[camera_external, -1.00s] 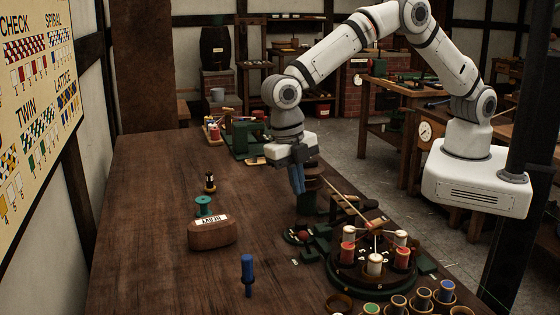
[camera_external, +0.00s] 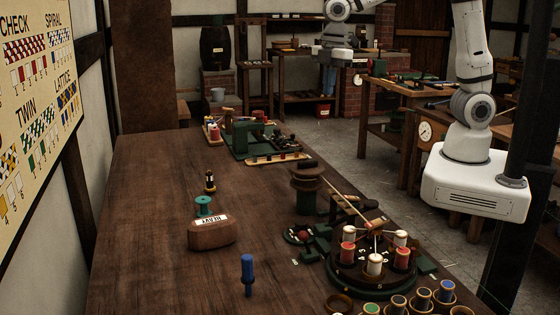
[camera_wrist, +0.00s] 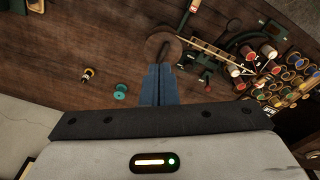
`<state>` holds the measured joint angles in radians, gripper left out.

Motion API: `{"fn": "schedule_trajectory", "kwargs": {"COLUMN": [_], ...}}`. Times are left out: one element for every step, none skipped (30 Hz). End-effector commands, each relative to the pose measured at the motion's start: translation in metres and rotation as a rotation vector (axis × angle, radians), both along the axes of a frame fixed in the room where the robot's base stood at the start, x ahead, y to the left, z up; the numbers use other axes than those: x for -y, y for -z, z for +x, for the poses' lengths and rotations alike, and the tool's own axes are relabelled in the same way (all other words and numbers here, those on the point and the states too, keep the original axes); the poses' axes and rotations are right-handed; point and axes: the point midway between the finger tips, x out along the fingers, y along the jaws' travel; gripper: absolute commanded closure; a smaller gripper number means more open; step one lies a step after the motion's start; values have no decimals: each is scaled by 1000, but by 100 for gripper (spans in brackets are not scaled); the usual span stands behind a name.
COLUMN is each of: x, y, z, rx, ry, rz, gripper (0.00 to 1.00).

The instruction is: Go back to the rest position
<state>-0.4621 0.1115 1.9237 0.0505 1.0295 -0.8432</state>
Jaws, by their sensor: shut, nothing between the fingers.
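My gripper (camera_external: 328,78) is raised high at the top of the external view, beyond the right edge of the workbench (camera_external: 150,230) in the picture. It hangs from my folded-up arm, part of which is cut off by the frame's top. In the wrist view, its two blue fingers (camera_wrist: 158,85) are together with nothing between them. The bench top lies well below the fingers, and they touch nothing.
On the bench are a round carousel (camera_external: 340,277) with red and white bobbins, a brown weight marked HEAVY (camera_external: 211,235), a teal spool (camera_external: 204,205), a blue peg (camera_external: 247,270) and a dark round post (camera_external: 307,185). The bench's left side is mostly clear.

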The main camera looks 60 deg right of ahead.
Motion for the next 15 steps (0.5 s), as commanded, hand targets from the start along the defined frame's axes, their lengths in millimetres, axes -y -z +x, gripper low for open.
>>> {"fn": "schedule_trajectory", "kwargs": {"x": [27, 40, 58, 71, 84, 100, 112, 123, 137, 146, 155, 166, 173, 179, 187], "y": [-7, -10, -13, -15, -17, -18, -18, -19, -18, -17, -15, -13, -11, -9, -6], "z": [-9, -15, -23, -30, -37, -48, -56, -64, -76, -85, -93, -105, -112, -120, -129], "rx": [19, 26, 37, 47, 56, 65, 74, 83, 95, 103, 111, 122, 129, 137, 146], "ry": [107, 172, 259, 324, 390, 477, 542, 607, 692, 757, 818, 896, 949, 999, 1061], "rz": [10, 16, 23, 29, 36, 45, 52, 61, 71, 80, 87, 99, 106, 114, 123], "gripper": [100, 100, 100, 100, 100, 100, 100, 100, 100, 100, 100, 100, 100, 100, 100]}}
